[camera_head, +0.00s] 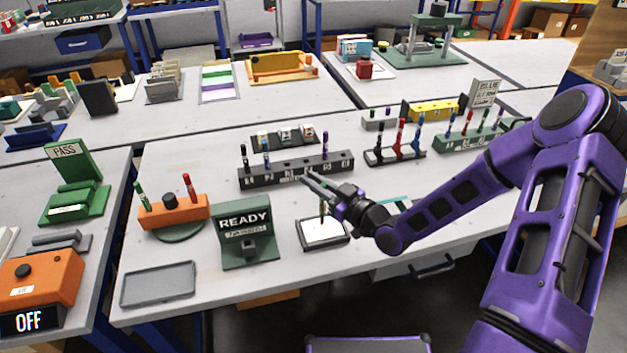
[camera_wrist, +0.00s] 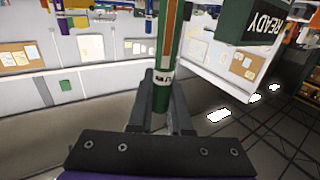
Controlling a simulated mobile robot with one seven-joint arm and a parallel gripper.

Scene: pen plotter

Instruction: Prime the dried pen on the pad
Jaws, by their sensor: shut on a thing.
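My gripper (camera_head: 318,186) is shut on a green pen (camera_wrist: 168,50) with a white band and an orange-brown stripe; in the wrist view the pen stands between the two fingers (camera_wrist: 160,98). In the head view only a thin lower part of the pen (camera_head: 323,208) shows below the fingers, pointing down over the pad. The pad (camera_head: 318,236) is a white square in a dark frame near the table's front edge. I cannot tell whether the pen tip touches the pad. The upper pen is hard to make out behind the fingers.
A green READY sign stand (camera_head: 246,246) is just left of the pad. A dark pen rack (camera_head: 262,179) stands behind it. An orange holder with pens (camera_head: 176,212) and a grey tray (camera_head: 158,285) are at left. Another pen rack (camera_head: 380,157) is at back right.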

